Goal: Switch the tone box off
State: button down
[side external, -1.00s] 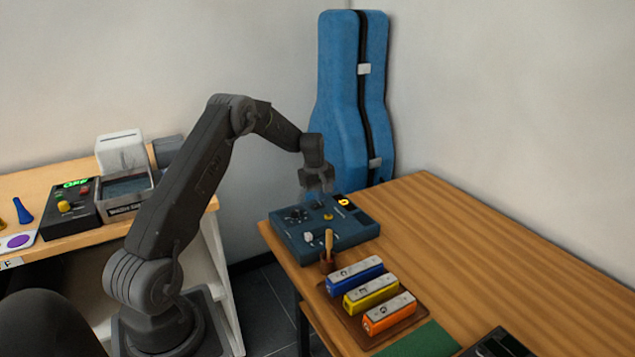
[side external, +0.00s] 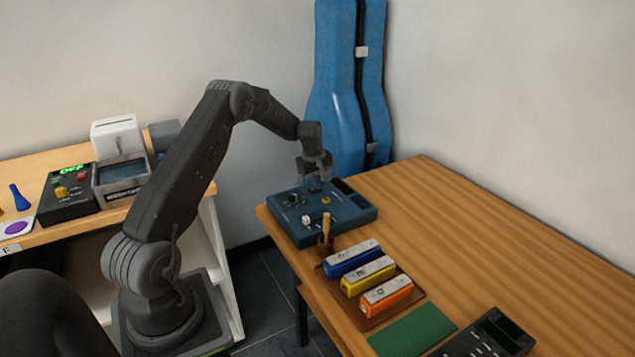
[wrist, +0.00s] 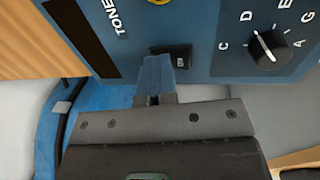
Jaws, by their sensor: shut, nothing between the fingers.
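The tone box (side external: 330,220) is a blue panel box at the left end of the wooden table. Its display (side external: 343,186) is dark, and it is also dark in the wrist view (wrist: 82,38). In the wrist view a black rocker switch (wrist: 179,56) sits on the panel (wrist: 203,45), to the left of a black dial (wrist: 267,48) ringed with letters. My gripper (side external: 314,184) is shut and empty, low over the far side of the box. In the wrist view its fingertips (wrist: 156,64) are right beside the switch; I cannot tell whether they touch it.
A wooden striker in a small holder (side external: 325,243) stands at the box's near edge. A brown tray (side external: 410,309) holds blue, yellow and orange blocks. A green mat (side external: 412,332) lies nearer. A blue instrument case (side external: 345,90) stands behind. The table's right side is clear.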

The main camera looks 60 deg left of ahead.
aim_at(312, 189)
jog(key=shift+s+f, duration=0.15)
jog(key=shift+s, duration=0.7)
notch_tip(312, 189, up, 14)
jog(key=s, duration=0.1)
jog(key=shift+s, duration=0.3)
jog(key=shift+w, duration=0.1)
jog(key=shift+w+r, duration=0.2)
jog(key=shift+w, duration=0.45)
jog(key=shift+f, duration=0.1)
jog(key=f, duration=0.4)
jog(key=w+f, duration=0.1)
jog(key=f, duration=0.8)
jog(key=shift+w+f, duration=0.35)
jog(key=shift+f, duration=0.1)
